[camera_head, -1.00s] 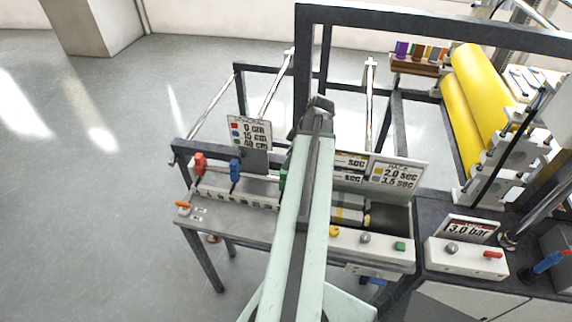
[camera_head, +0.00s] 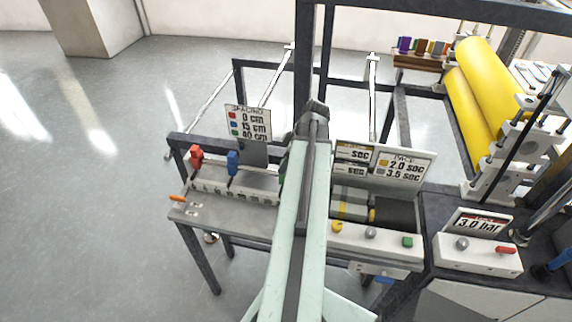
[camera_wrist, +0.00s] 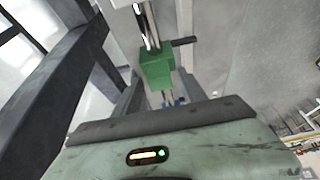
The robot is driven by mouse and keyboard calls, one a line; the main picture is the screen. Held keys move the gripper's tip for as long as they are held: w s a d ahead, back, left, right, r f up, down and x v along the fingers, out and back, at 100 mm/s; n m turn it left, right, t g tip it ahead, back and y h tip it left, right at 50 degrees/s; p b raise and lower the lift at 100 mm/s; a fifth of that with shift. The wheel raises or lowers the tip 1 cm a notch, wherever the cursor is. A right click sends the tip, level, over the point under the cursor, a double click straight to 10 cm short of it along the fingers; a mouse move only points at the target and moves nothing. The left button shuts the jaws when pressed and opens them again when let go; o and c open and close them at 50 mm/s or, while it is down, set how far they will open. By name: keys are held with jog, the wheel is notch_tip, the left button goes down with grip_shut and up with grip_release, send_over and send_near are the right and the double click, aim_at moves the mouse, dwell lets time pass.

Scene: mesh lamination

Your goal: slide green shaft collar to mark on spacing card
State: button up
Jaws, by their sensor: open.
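The green shaft collar (camera_wrist: 156,70) sits on a shiny shaft in the wrist view, with a dark handle sticking out to the right. In the head view only a green sliver (camera_head: 282,178) shows beside my arm. My gripper (camera_wrist: 165,120) shows at the bottom of the wrist view, open, with the collar beyond its dark edge and apparently apart from it. The spacing card (camera_head: 249,124) lists red 0 cm, blue 15 cm and green 40 cm. The red collar (camera_head: 196,158) and blue collar (camera_head: 233,162) stand left of the green one. My arm hides much of the shaft.
A pale scale strip (camera_head: 215,190) with marks runs below the collars on the bench. Right of my arm are a pace card (camera_head: 403,167), a button panel (camera_head: 385,241), a pressure card (camera_head: 480,222) and yellow rollers (camera_head: 475,85). Dark frame posts stand close at left in the wrist view.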

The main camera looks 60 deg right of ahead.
grip_shut()
jog(key=shift+r, duration=0.1)
dwell(1.2)
